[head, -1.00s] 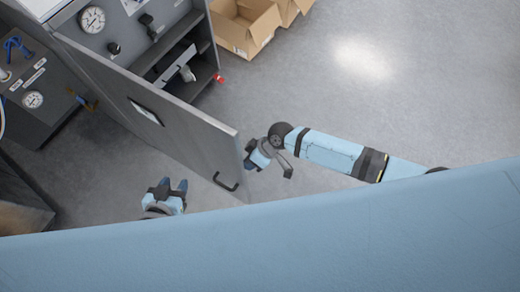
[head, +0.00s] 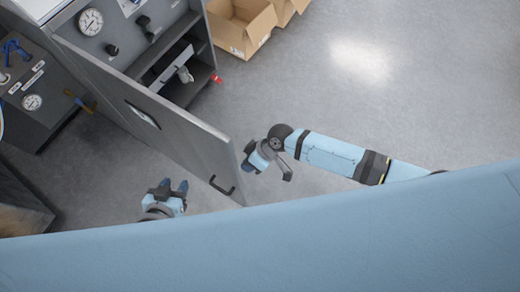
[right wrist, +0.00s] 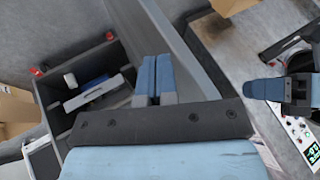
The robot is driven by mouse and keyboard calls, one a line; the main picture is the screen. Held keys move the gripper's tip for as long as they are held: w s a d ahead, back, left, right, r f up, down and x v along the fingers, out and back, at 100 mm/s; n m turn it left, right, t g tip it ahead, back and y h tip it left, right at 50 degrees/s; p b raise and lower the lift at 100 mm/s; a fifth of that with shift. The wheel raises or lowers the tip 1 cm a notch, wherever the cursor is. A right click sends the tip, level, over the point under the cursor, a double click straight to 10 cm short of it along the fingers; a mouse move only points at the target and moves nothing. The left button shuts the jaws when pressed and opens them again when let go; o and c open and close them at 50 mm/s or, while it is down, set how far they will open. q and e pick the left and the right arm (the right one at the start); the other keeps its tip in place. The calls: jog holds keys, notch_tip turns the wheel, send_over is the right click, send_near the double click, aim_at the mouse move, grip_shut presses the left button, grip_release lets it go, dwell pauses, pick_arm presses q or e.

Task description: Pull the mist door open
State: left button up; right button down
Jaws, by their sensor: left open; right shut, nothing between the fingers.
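The mist door (head: 165,120) is a grey panel with a small window. It stands swung well out from the cabinet, whose interior shows. Its black bar handle (head: 222,187) is near the free edge, on the face toward my left gripper. My right gripper (head: 248,158) is on the door's inner side at the free edge, apart from the handle. In the right wrist view its blue fingers (right wrist: 154,78) are shut and empty beside the door panel (right wrist: 192,62); contact is unclear. My left gripper (head: 174,186) is open and empty, left of the handle; it also shows in the right wrist view (right wrist: 278,90).
A grey panel with a gauge (head: 32,102) and a blue valve stands at the left. Cardboard boxes (head: 243,28) lie at the top. The floor (head: 400,90) on the right is clear.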

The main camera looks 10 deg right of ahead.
jog(key=v, duration=1.2)
jog(key=shift+b, duration=0.3)
